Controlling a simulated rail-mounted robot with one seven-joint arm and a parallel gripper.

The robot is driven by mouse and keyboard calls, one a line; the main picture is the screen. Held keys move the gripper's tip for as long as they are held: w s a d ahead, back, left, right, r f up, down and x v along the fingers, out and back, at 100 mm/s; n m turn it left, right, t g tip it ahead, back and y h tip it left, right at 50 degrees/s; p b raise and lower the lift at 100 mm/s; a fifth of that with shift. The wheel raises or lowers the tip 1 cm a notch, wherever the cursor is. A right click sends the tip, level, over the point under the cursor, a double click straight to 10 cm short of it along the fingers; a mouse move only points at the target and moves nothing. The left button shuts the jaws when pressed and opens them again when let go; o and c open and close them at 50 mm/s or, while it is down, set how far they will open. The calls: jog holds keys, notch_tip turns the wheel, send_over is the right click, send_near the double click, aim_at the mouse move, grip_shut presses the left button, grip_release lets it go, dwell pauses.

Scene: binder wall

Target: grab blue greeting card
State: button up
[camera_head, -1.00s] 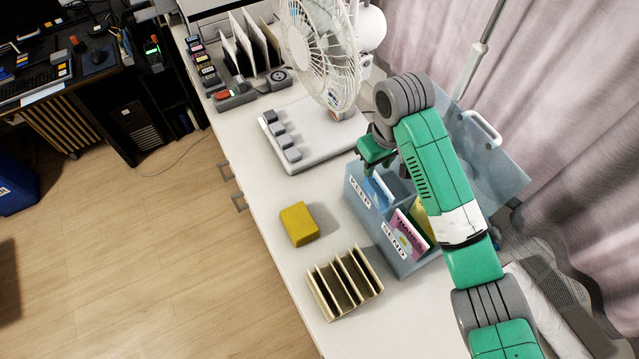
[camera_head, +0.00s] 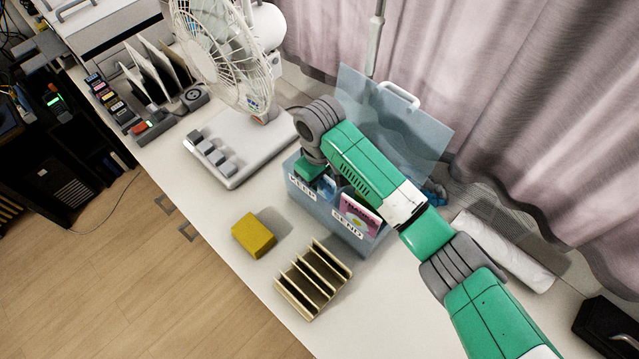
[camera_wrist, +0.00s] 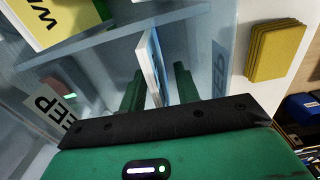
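The blue greeting card (camera_head: 327,187) stands in the KEEP compartment of a translucent blue box (camera_head: 318,209). My gripper (camera_head: 310,169) is down at that compartment, its fingers mostly hidden by the arm in the head view. In the wrist view the card (camera_wrist: 154,66) shows nearly edge-on, upright and slightly tilted, between the two green fingers of my gripper (camera_wrist: 157,88). The fingers are apart, one on each side of the card, with gaps visible. A pink card (camera_head: 360,213) stands in the SEND compartment.
A yellow block (camera_head: 254,235) and a slotted beige rack (camera_head: 313,279) lie in front of the box. A white fan (camera_head: 232,140) stands to the left. The box's clear lid (camera_head: 385,120) is raised behind it. A yellow card (camera_wrist: 58,20) shows in the wrist view.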

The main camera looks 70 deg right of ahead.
grip_shut()
notch_tip(320, 180, up, 18)
jog(key=p, duration=0.5)
